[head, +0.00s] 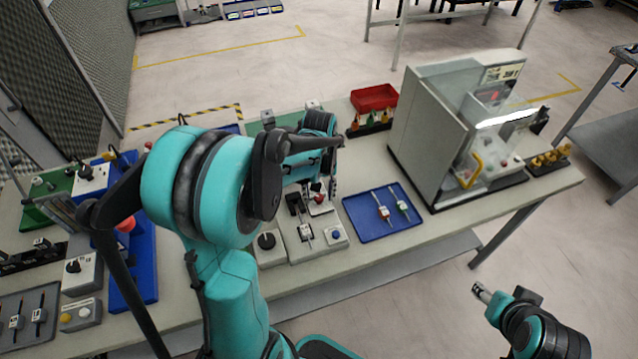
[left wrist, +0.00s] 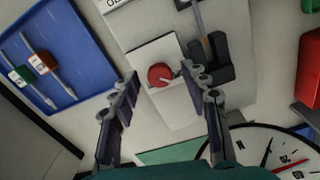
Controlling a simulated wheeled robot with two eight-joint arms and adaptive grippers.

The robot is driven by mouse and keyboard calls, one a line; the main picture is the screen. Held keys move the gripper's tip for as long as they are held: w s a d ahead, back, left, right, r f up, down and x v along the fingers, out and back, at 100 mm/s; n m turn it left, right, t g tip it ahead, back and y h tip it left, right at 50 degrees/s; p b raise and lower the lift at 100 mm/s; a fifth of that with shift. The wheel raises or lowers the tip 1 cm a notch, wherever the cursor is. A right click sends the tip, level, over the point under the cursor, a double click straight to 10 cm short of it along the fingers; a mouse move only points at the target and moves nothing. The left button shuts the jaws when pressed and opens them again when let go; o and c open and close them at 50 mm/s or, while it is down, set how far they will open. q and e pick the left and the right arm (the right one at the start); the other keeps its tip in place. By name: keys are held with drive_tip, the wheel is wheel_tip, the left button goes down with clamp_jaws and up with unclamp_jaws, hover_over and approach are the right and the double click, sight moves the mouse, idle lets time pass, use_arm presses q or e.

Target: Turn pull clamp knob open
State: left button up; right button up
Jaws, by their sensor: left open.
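A red round knob (left wrist: 160,74) with a pale pointer mark sits on a white square plate in the left wrist view. It also shows as a small red spot in the head view (head: 318,198). My left gripper (left wrist: 161,76) is open, with one finger on each side of the knob in the picture; contact is not visible. In the head view my left gripper (head: 331,186) points down over the bench near the knob, partly hidden by its arm. My right gripper (head: 481,292) is at the lower right, off the bench; its jaw state is unclear.
A blue tray (head: 383,226) with two small tools lies right of the knob. A machine with a clear guard (head: 420,140) stands farther right. A red bin (head: 374,98) is behind. A black lever fixture (left wrist: 212,60) sits close beside the knob, and a dial (left wrist: 268,150) is nearby.

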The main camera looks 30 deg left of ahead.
sight(319, 197)
use_arm(q)
wheel_tip(319, 197, up, 11)
idle(0.3)
drive_tip(key=shift+r, duration=0.1)
